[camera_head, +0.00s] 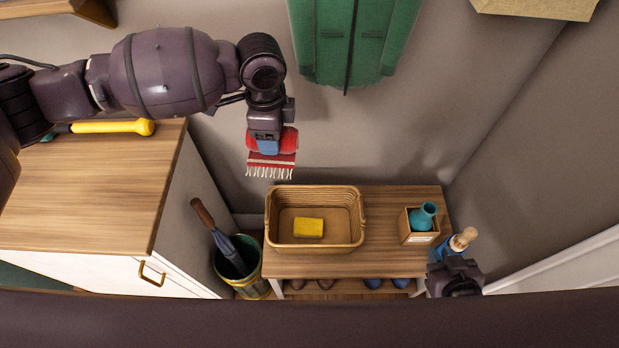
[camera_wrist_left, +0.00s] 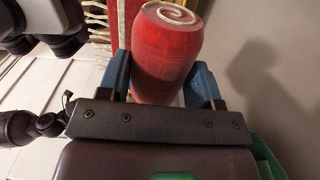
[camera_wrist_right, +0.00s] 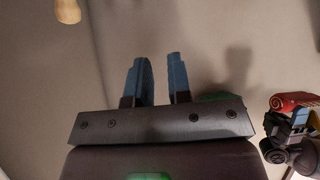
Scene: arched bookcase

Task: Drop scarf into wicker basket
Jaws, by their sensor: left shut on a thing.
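My left gripper (camera_head: 268,147) is shut on a rolled red scarf (camera_head: 285,138) with white fringe hanging down. In the left wrist view the scarf (camera_wrist_left: 165,60) sits between the blue fingers, its spiral end showing. The wicker basket (camera_head: 360,240) stands on the wooden bench, with a yellow block (camera_head: 308,227) inside. The scarf is held behind the basket's back left corner in the head view, apart from it. My right gripper (camera_head: 440,250) is at the bench's right end; in the right wrist view its fingers (camera_wrist_right: 160,80) stand apart with nothing between them.
A small box (camera_head: 418,232) with a teal vase is right of the basket on the bench (camera_head: 390,265). An umbrella stand (camera_head: 238,270) is left of the bench. A cabinet (camera_head: 90,200) fills the left. A green garment (camera_head: 350,40) hangs behind. A wooden peg (camera_head: 463,238) is near my right gripper.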

